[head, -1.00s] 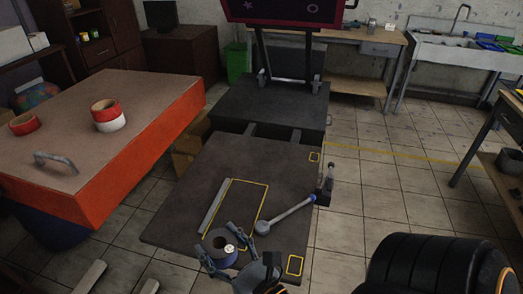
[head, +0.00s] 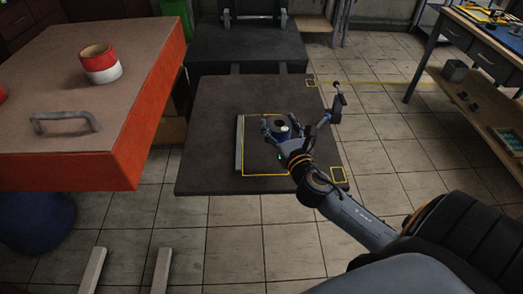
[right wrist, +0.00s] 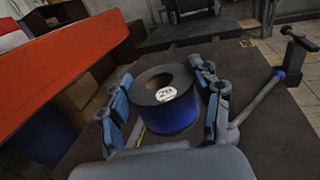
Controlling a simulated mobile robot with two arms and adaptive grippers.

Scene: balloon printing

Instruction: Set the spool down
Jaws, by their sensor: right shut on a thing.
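The spool (head: 284,131) is a short, thick ring with a dark top, a blue side and a white label. My left gripper is not in view.
A grey bar (head: 239,145) lies along the rectangle's left side. A lever with a blue collar (head: 323,120) stands close right of the spool. An orange-sided table (head: 120,160) with a red and white roll (head: 100,64) is at left. The board's left side is bare.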

